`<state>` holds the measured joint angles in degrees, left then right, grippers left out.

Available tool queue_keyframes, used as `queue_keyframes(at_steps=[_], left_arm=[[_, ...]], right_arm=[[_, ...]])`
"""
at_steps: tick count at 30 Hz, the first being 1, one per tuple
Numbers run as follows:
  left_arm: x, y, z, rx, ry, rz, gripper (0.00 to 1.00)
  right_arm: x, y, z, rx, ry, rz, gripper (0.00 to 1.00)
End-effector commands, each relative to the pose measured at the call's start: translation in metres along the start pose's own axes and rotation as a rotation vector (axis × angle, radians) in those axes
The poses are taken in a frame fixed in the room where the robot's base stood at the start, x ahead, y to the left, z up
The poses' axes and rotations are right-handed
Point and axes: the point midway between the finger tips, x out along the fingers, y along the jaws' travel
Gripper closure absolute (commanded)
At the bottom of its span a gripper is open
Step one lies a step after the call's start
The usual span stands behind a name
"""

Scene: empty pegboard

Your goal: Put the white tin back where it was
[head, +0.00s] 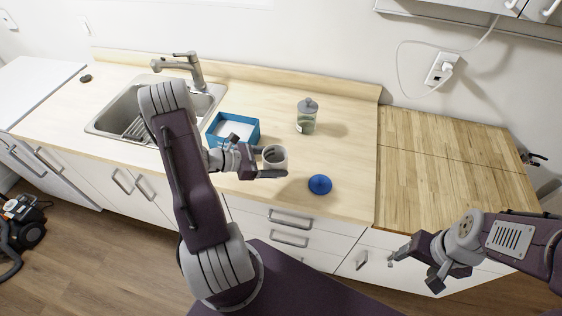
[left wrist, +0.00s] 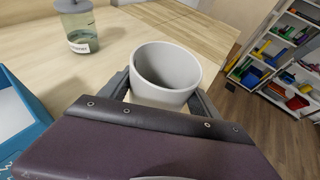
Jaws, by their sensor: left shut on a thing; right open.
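The white tin (head: 275,154) is open-topped and empty inside. My left gripper (head: 272,162) is shut on it over the counter, near the front edge. In the left wrist view the tin (left wrist: 166,72) sits between the two fingers, its mouth tilted toward the camera. Whether its bottom touches the counter I cannot tell. My right gripper (head: 412,270) is open and empty, low at the right in front of the cabinets, away from the tin.
A blue box (head: 233,129) with a white inside stands left of the tin. A glass jar with grey lid (head: 306,117) stands behind it. A blue round object (head: 320,184) lies at the front right. The sink (head: 130,108) is at left; the wooden countertop (head: 440,160) at right is clear.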

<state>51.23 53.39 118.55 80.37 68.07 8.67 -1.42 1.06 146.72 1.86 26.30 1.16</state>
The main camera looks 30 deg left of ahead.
Motion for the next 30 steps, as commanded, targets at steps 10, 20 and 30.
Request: queue_keyframes(at_steps=[10,20,30], left_arm=[[0.04,0.047,-0.018,0.001,-0.002,0.001,0.93],[0.054,0.047,-0.051,-0.002,-0.002,0.0,0.93],[0.057,0.047,-0.058,0.0,-0.002,0.001,0.93]], right_arm=[[-0.011,0.0,-0.001,0.0,0.001,0.0,0.35],[-0.021,0.0,-0.002,0.0,0.001,0.0,0.35],[-0.017,0.0,-0.002,0.0,0.001,0.0,0.35]])
